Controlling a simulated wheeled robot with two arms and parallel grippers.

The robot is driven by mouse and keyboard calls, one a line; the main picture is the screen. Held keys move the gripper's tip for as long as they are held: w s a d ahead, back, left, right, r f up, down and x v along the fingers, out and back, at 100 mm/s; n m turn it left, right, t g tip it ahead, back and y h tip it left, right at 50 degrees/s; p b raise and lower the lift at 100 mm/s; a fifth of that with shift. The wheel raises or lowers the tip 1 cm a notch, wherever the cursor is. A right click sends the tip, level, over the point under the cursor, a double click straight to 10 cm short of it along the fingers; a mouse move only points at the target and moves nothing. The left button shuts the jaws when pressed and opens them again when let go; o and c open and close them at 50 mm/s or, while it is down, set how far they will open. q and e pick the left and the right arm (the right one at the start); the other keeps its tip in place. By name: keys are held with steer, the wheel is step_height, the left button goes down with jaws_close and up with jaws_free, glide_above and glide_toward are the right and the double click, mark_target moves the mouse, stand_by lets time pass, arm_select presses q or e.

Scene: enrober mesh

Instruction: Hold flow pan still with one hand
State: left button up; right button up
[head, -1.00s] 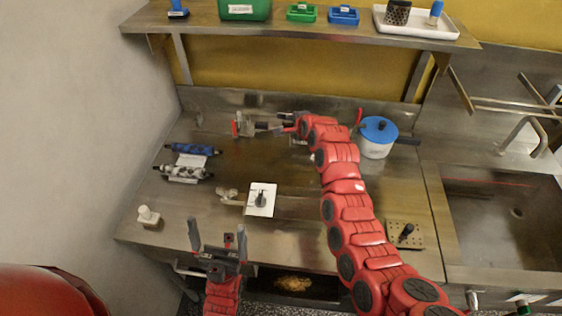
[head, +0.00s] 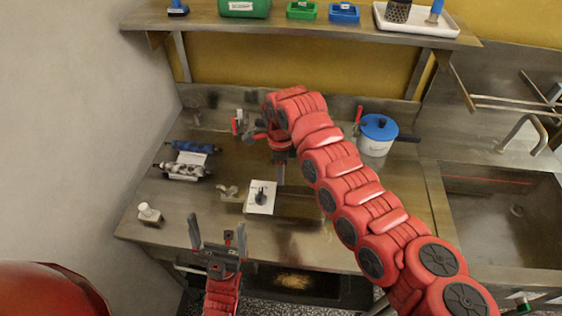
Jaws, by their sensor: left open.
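A white pot with a blue lid and a dark handle (head: 376,137) stands at the back right of the steel counter. I cannot tell whether it is the flow pan, and no other thing is clearly a pan. My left gripper (head: 218,229) is open and empty at the counter's front edge, apart from the objects. My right gripper (head: 280,172) points down over the middle of the counter, left of the pot. Its fingers show edge-on, so its opening is unclear. A small red and grey item (head: 238,123) shows behind it.
A white plate with a dark knob (head: 261,197), a small metal piece (head: 228,192), blue and grey rollers (head: 184,170) and a white bottle (head: 149,214) are on the counter. A sink (head: 505,215) is at right. A loaded shelf (head: 300,30) runs above.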

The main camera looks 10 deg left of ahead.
mark_target(281, 192)
step_height(281, 192, down, 7)
stand_by(0.3)
jaws_close()
stand_by(1.8)
